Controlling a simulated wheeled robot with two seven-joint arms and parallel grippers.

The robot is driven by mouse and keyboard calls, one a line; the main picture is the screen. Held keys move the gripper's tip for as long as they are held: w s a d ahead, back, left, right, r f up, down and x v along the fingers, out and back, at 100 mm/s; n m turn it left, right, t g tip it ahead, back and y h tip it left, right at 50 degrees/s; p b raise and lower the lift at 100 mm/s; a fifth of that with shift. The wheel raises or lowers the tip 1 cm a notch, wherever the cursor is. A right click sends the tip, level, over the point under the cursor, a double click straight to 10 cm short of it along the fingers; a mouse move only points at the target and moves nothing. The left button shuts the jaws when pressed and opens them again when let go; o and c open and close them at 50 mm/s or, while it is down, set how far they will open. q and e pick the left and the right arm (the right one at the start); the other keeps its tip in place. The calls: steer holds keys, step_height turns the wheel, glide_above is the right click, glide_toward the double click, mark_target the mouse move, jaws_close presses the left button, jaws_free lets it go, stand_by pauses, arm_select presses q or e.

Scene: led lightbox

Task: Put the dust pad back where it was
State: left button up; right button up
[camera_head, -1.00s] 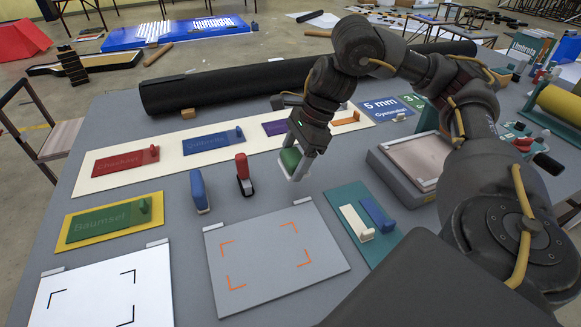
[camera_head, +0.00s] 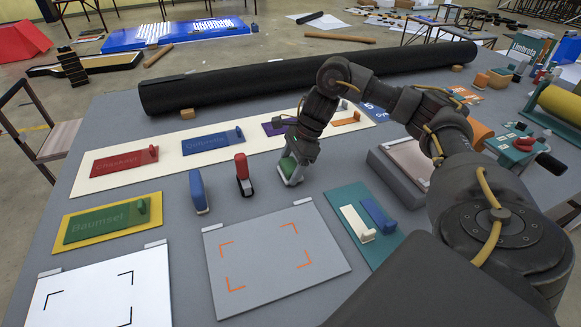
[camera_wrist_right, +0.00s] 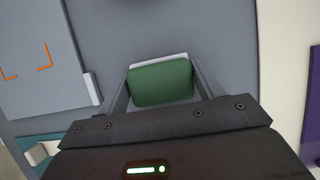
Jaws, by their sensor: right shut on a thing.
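The dust pad (camera_head: 287,165) is a green block with a pale edge. My right gripper (camera_head: 291,180) is shut on it, just behind the grey board with orange corner marks (camera_head: 275,255) and to the right of the red-handled tool (camera_head: 243,172). The pad is low, at or just above the table top; I cannot tell whether it touches. In the right wrist view the dust pad (camera_wrist_right: 160,82) sits between the two fingers of the gripper (camera_wrist_right: 160,88), over bare grey surface. My left gripper is not in view.
A teal tray with white and blue pieces (camera_head: 352,246) and a grey box with a pale top (camera_head: 405,165) are to the right. A long cream strip (camera_head: 170,177) with coloured plates and a black roll (camera_head: 230,85) lie behind.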

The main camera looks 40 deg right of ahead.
steer(key=shift+f, duration=0.15)
steer(key=shift+f, duration=0.15)
steer(key=o, duration=1)
steer(key=shift+r, duration=0.35)
steer(key=p+v, duration=0.3)
steer(key=v, duration=0.8)
steer(key=shift+d+r, duration=0.2)
steer(key=shift+r, duration=0.1)
